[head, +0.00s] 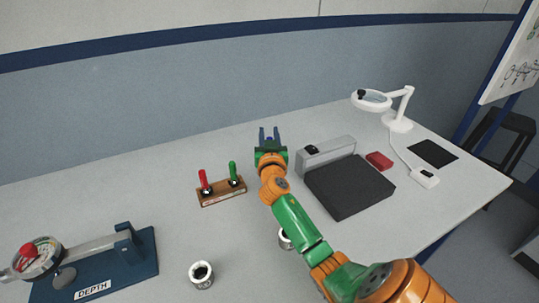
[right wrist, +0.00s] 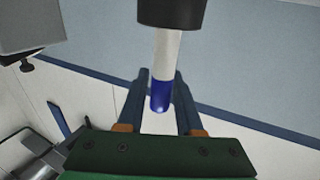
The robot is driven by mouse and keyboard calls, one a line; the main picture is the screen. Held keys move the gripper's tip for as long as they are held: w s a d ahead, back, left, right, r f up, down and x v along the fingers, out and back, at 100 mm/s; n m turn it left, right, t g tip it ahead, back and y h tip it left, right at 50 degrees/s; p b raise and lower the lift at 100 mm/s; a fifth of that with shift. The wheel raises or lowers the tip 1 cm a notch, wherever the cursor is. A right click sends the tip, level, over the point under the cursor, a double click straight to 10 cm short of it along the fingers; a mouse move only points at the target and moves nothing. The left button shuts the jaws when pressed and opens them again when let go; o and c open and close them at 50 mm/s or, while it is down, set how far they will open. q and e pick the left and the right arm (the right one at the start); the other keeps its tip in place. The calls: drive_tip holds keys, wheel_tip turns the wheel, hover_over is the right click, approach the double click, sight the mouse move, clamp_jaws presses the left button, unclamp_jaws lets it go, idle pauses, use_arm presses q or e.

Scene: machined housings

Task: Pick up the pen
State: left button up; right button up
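The pen (right wrist: 166,62) shows large in the right wrist view. It has a white barrel, a blue end and a wide black part at the other end. My right gripper (right wrist: 160,85) has its two blue fingers apart on either side of the pen, with gaps beside the blue end. In the head view the right gripper (head: 268,132) is over the table's far part, fingers pointing away. A small dark blue spot between the fingers there may be the pen; most of it is hidden. My left gripper is not in view.
Right of the gripper are a grey block (head: 327,151), a black slab (head: 350,187) and a red block (head: 379,160). A wooden stand (head: 222,194) holds red and green handles at left.

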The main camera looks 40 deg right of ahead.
clamp_jaws()
wheel_tip(320, 180, up, 10)
drive_tip(key=p, duration=0.1)
drive_tip(key=shift+p, duration=0.35)
idle(0.7)
